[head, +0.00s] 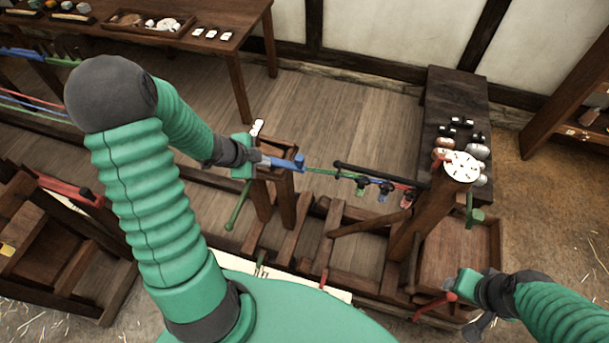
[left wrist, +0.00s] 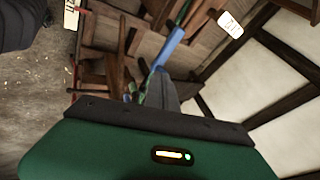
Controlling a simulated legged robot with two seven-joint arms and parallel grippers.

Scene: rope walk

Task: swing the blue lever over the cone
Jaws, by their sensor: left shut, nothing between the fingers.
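The blue lever (head: 288,162) lies at the near end of a wooden post in the middle of the head view. It shows in the left wrist view as a blue bar (left wrist: 170,46) just past the fingers. My left gripper (head: 262,159) is shut and empty, its tips close beside the lever's left end; I cannot tell whether they touch. I cannot make out the cone clearly. My right gripper (head: 453,292) is at lower right, close to a red handle (head: 432,307); its fingers are too unclear to read.
Strands with a dark bar (head: 375,175) run right from the lever to a post with a white dial (head: 462,166). A dark bench (head: 455,92) with small items stands behind. A green handle (head: 238,206) hangs below my left gripper. A table (head: 218,46) holds trays at upper left.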

